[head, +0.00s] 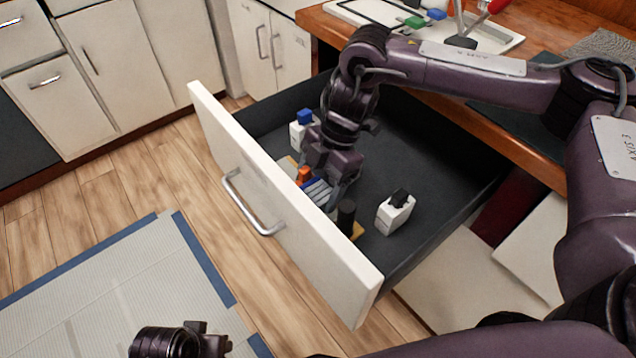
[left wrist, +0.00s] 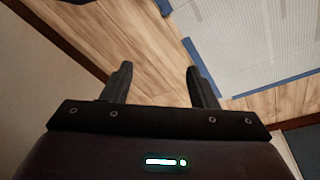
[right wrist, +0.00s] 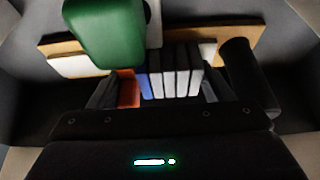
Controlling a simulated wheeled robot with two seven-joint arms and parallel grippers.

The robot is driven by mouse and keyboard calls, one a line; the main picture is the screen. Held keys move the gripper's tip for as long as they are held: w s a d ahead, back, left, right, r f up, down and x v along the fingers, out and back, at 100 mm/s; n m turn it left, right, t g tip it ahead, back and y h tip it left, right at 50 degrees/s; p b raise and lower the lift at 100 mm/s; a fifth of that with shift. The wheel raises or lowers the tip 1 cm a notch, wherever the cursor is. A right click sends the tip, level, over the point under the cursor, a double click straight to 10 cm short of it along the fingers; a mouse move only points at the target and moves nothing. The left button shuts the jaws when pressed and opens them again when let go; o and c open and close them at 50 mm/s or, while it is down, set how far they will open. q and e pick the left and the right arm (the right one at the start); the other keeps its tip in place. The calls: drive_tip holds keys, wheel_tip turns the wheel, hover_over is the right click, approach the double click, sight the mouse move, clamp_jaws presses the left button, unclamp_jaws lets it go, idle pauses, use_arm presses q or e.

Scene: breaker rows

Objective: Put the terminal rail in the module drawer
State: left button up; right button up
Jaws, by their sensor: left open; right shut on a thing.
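The module drawer (head: 430,150) is pulled open, with a white front and a dark inside. My right gripper (head: 322,194) is down inside it near the front panel, shut on the terminal rail (head: 317,188). The rail has an orange end, a blue block and several grey-white blocks; it also shows between the fingers in the right wrist view (right wrist: 175,80). I cannot tell whether the rail touches what is under it. My left gripper (left wrist: 160,82) is open and empty above the wooden floor.
In the drawer are a white module with a black top (head: 395,212), a white block with a blue top (head: 303,130), a black cylinder (head: 346,215) and a wooden strip (head: 357,230). A green block (right wrist: 105,30) shows close in the right wrist view. The drawer's back is clear.

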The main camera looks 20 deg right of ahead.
drive_tip(key=o, duration=1.3)
drive_tip(key=shift+f, duration=0.1)
use_arm(q)
drive_tip(key=shift+s+a+r+g+y+p, duration=0.15)
drive_tip(key=shift+a+r+g+p, duration=0.15)
drive_tip(key=shift+a, duration=0.2)
drive_tip(key=shift+s+a+r+g+y+p, duration=0.1)
drive_tip(key=shift+a+g+y+p, duration=0.1)
drive_tip(key=shift+a+p, duration=0.25)
use_arm(e)
drive_tip(key=v, duration=0.7)
drive_tip(key=shift+r, duration=0.4)
use_arm(q)
drive_tip(key=shift+s+d, duration=0.1)
